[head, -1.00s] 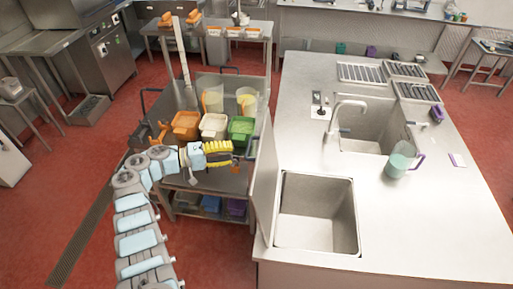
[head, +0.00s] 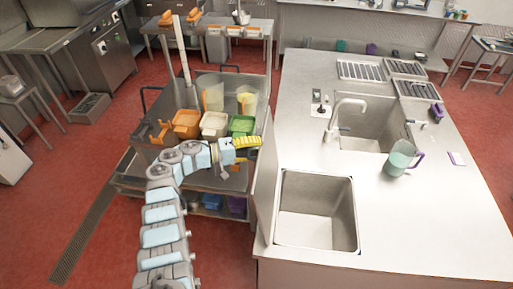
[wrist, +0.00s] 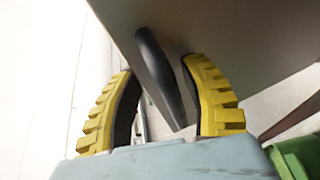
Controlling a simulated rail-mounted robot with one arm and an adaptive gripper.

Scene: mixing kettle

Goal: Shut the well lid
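The open well (head: 318,210) is an empty square steel basin at the front of the counter. Its lid (head: 265,180) is a flat grey panel standing upright along the well's left edge. In the wrist view the lid (wrist: 240,40) fills the upper right, with a dark bar handle (wrist: 162,75) on its face. My gripper (head: 254,143) is beside the lid's left face, near its far end. In the wrist view my gripper (wrist: 165,95) has its yellow fingers spread, with the handle between them. A gap shows on both sides of the handle.
A cart (head: 158,118) with orange, white and green bins and clear jugs stands left of the lid, under my gripper. A faucet and second sink (head: 375,125) are farther back on the counter. A pitcher (head: 401,160) stands right of the well.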

